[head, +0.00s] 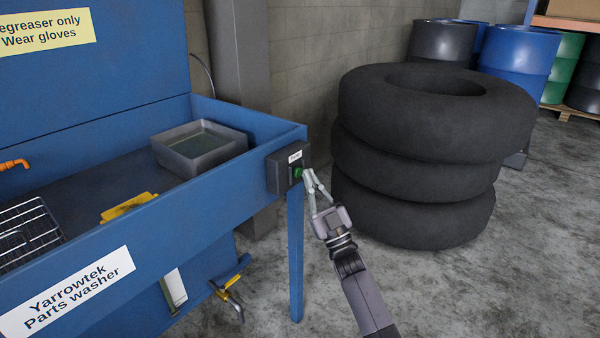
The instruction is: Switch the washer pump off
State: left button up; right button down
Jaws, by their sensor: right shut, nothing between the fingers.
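The blue parts washer (200,222) fills the left of the head view. A dark switch box (279,174) with a small white label is fixed to its right end. A green button or rocker (298,173) shows on the box's right face. My right gripper (308,176) is shut and empty, with its fingertips right at the green part. I cannot tell whether the tips touch it, and they partly hide that face of the box. My left gripper is not in view.
A stack of black tyres (425,160) stands close to the right of my right gripper. In the washer are a grey tray (190,158), a yellow item (128,207) and a wire rack (27,232). Drums (520,52) stand at the back. The floor at lower right is clear.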

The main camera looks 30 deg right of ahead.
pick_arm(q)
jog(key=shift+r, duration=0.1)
pick_arm(e)
jog(key=shift+s, duration=0.15)
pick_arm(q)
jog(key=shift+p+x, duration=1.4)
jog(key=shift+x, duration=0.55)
pick_arm(e)
jog(key=shift+s+d, duration=0.4)
jog(key=shift+s, duration=0.5)
jog(key=shift+s+d, duration=0.35)
jog(key=shift+s, duration=0.55)
jog(key=shift+s+d, duration=0.4)
jog(key=shift+s, duration=0.5)
